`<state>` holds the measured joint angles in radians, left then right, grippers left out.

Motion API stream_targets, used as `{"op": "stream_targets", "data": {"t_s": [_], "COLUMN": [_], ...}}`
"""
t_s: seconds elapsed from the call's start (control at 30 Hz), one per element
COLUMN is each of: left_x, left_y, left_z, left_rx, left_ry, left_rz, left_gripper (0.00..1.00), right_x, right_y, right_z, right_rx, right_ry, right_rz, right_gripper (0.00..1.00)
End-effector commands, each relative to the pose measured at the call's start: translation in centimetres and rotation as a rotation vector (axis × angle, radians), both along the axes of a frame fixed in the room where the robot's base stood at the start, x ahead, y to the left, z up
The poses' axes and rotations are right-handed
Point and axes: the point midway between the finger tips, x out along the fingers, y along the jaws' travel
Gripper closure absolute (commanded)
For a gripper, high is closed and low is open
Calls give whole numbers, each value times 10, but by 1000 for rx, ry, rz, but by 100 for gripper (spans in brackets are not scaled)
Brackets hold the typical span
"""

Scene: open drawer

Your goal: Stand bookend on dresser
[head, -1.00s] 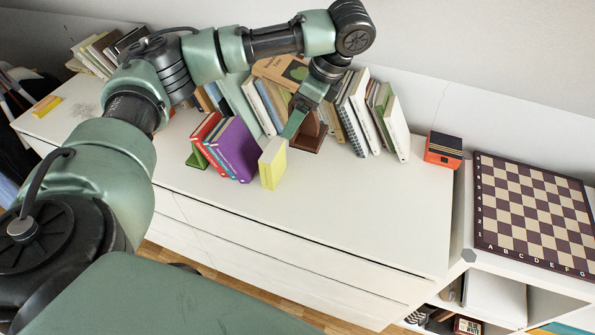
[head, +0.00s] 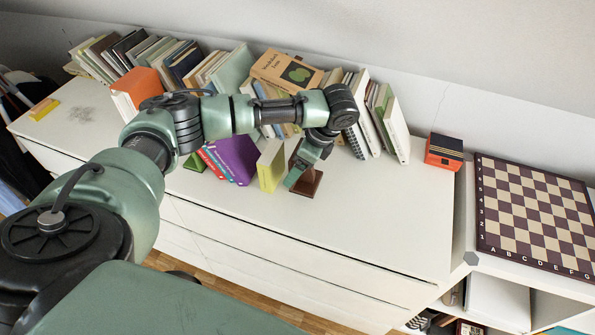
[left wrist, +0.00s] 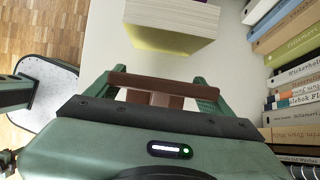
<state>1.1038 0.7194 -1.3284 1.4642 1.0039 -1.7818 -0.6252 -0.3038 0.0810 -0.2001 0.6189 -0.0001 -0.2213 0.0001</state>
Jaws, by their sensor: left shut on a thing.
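The brown bookend (head: 311,184) is at the right of the yellow book (head: 271,166) on the white dresser, a small distance from it. My left gripper (head: 296,178) is shut on the bookend. In the left wrist view the brown bookend (left wrist: 160,86) spans the space between my two green fingers (left wrist: 158,93). Its plate looks upright with the base low, close to the dresser top; I cannot tell whether the base touches it. A green bookend (head: 194,162) stands at the left end of the short row of red, blue and purple books (head: 236,158). My right gripper is not in view.
The white dresser top (head: 360,220) is clear at the front and right. A long row of books (head: 394,125) stands along the wall. An orange and black box (head: 444,150) sits at the right edge. A chessboard (head: 535,215) lies beyond it.

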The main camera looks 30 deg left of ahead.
Motion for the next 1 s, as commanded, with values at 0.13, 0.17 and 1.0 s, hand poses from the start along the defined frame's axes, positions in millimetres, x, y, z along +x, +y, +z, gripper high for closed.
{"op": "stream_targets", "data": {"t_s": [0.13, 0.17, 1.0], "left_x": [0, 0, 0], "left_y": [0, 0, 0], "left_z": [-19, -22, -29], "left_rx": [0, 0, 0], "left_ry": [1, 1, 0], "left_rz": [1, 1, 0], "left_gripper": [91, 91, 0], "right_x": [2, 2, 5], "right_y": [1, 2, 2], "right_z": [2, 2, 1], "right_rx": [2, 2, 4], "right_ry": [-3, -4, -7], "right_rz": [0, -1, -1], "right_gripper": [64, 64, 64]}}
